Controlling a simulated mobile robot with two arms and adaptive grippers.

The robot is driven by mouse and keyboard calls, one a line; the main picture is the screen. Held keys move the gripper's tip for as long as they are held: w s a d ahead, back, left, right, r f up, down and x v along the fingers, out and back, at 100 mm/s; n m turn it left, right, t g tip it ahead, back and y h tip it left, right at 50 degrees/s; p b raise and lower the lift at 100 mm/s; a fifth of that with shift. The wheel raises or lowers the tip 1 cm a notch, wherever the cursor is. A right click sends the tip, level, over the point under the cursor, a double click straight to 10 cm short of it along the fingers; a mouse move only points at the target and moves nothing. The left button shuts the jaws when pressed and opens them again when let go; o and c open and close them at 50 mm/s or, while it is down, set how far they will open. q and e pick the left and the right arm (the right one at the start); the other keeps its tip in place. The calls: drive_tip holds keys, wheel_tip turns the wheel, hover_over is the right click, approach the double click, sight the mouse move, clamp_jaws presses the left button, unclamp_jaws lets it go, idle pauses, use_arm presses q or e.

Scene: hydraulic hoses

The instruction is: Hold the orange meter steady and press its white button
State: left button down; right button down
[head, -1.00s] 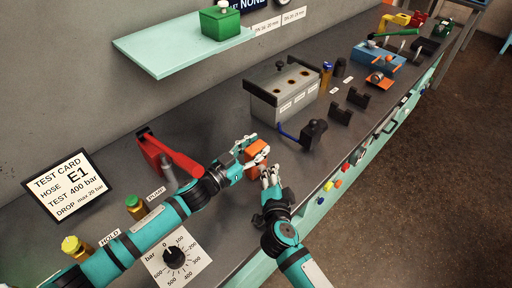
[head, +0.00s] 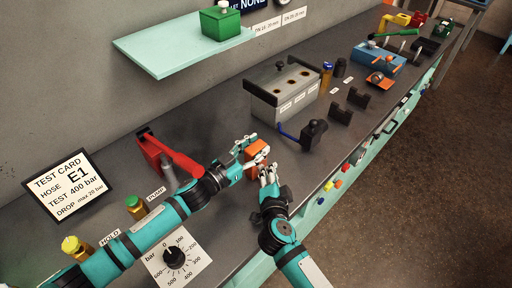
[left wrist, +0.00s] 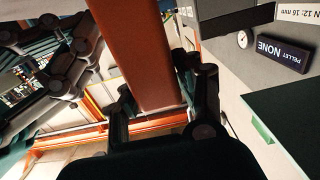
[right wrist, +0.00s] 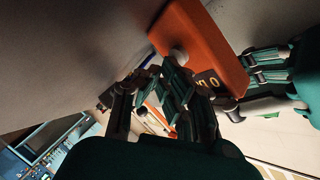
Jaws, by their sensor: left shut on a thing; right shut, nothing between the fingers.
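The orange meter (head: 256,153) is a small box on the bench, near its front edge. My left gripper (head: 252,149) is shut on the meter from the left; in the left wrist view the orange body (left wrist: 146,55) stands between its fingers. My right gripper (head: 267,172) is shut and empty, just in front of the meter. In the right wrist view the meter (right wrist: 203,45) shows a white button (right wrist: 179,57) and a small dark display. The right fingertips (right wrist: 165,80) are close to the button; I cannot tell whether they touch it.
A red lever pump (head: 170,158) stands left of the meter. A grey block with holes (head: 285,83) and a black fitting with a blue handle (head: 312,133) stand behind and to the right. A pressure dial (head: 174,257) lies in front.

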use_arm(q)
drive_tip(key=shift+s+d, duration=0.1)
use_arm(e)
drive_tip(key=shift+s+d, duration=0.3)
drive_tip(key=shift+s, duration=0.05)
drive_tip(key=shift+s+d, duration=2.1)
drive_tip(key=shift+d, duration=0.05)
use_arm(q)
drive_tip(key=c, duration=0.8)
unclamp_jaws()
